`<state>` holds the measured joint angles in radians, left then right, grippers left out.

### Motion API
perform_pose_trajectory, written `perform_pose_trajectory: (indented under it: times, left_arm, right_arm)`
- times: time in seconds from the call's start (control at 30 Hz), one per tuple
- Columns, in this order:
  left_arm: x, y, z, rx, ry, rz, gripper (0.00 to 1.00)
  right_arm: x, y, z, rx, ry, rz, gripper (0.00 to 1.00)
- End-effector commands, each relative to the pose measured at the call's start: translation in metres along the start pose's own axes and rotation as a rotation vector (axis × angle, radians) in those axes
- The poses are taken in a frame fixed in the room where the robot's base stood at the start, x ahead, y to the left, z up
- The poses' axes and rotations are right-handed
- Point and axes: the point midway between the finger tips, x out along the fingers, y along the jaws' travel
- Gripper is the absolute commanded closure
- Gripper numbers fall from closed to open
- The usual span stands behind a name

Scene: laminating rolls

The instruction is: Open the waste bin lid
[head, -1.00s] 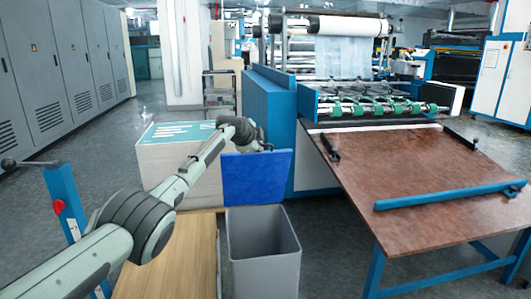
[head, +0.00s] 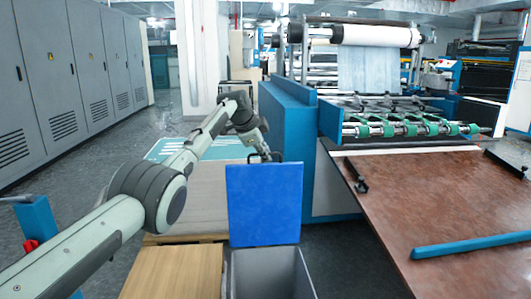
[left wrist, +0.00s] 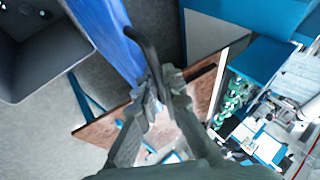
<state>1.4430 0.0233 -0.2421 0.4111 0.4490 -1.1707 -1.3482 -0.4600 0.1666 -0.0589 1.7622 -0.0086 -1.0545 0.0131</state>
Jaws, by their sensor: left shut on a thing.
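The waste bin (head: 268,280) is a grey open-topped box at the bottom centre of the head view, cut off by the lower edge. Its blue lid (head: 264,205) stands raised, about upright, at the bin's far rim, and the opening shows. My left gripper (head: 266,156) is at the lid's top edge. In the left wrist view the fingers (left wrist: 155,92) are shut on the dark curved handle (left wrist: 143,42) of the blue lid (left wrist: 108,30). The grey bin (left wrist: 45,60) shows there at upper left. My right gripper is not in view.
A pallet stack with a teal-and-white top (head: 190,150) stands behind my left arm. A wooden-topped surface (head: 172,272) is left of the bin. The laminating machine (head: 287,125) and its brown table (head: 430,215) are at right. Grey cabinets (head: 65,75) line the left.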

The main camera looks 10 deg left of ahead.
Motion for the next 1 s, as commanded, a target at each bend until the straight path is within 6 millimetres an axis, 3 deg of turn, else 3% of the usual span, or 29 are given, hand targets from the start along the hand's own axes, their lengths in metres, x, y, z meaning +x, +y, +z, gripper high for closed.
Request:
perform_pose_trajectory:
  times: [0.53, 0.6, 0.73, 1.0]
  left_arm:
    - [0.0044, 0.0097, 0.0050, -0.010, -0.009, 0.031, 1.00]
    - [0.0045, 0.0097, 0.0051, -0.010, -0.009, 0.031, 0.87]
    - [0.0043, 0.0094, 0.0050, -0.010, -0.009, 0.031, 0.71]
    - [0.0018, 0.0064, 0.0030, -0.009, -0.005, 0.024, 0.71]
  right_arm:
    - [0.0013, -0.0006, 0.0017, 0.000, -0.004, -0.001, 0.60]
    - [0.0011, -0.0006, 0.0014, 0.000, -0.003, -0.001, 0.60]
    - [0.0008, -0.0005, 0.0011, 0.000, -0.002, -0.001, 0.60]
    - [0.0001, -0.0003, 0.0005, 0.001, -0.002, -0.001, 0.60]
